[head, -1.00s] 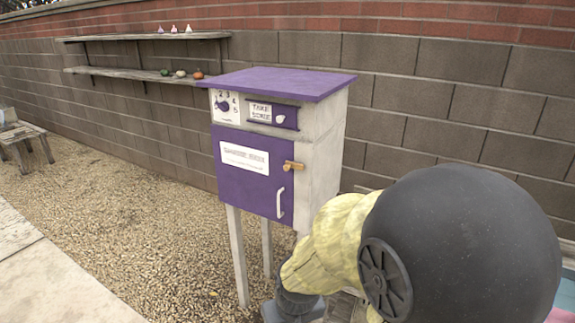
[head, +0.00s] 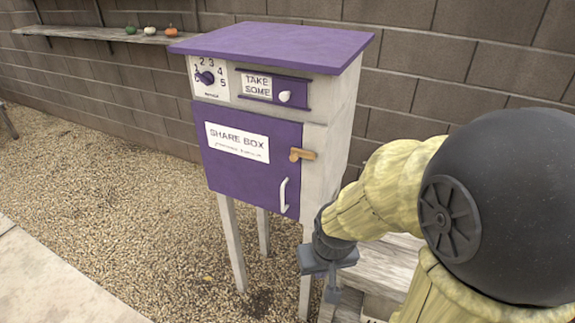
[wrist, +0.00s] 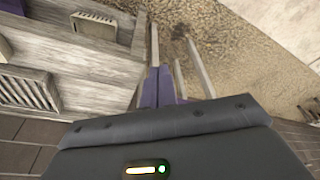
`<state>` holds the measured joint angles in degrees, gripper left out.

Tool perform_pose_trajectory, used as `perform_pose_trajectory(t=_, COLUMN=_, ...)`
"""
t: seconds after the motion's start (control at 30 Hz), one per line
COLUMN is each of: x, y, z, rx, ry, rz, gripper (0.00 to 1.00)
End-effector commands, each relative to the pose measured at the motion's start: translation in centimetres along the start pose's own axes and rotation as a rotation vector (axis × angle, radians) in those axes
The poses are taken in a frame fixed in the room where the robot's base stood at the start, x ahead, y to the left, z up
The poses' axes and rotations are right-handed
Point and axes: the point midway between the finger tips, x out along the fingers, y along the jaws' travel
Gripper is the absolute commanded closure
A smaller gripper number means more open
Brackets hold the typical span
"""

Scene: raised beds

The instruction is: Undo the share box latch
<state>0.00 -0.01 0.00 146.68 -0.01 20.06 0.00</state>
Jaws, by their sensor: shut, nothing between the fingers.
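The share box (head: 330,115) is a pale wooden cabinet on legs with a purple roof and a purple door (head: 225,180). Its latch (head: 303,154) is a small tan wooden bar at the right edge of the door. The bar lies about level, across the door edge onto the pale frame. The door looks shut, with a white handle (head: 283,196) below the latch. My gripper (head: 333,294) is shut and empty, low in front of the box's right side. It is well below the latch and apart from it.
A dial (head: 207,78) and a purple "TAKE SOME" slider (head: 275,88) sit above the door. A wall shelf (head: 100,33) holds small pumpkins at the back left. Weathered wooden planks (head: 385,265) stand right of the box. Gravel ground to the left is clear.

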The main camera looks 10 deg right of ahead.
Motion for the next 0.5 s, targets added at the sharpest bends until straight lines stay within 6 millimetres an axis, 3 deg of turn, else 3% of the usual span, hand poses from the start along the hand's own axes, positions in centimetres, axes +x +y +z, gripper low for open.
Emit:
perform_pose_trajectory(t=0.27, x=0.1, y=-0.1, z=0.0, rx=-0.015, ry=-0.012, rz=0.004, gripper=1.00)
perform_pose_trajectory(t=0.5, x=2.1, y=0.4, z=0.3, rx=-0.248, ry=-0.188, rz=0.095, gripper=1.00)
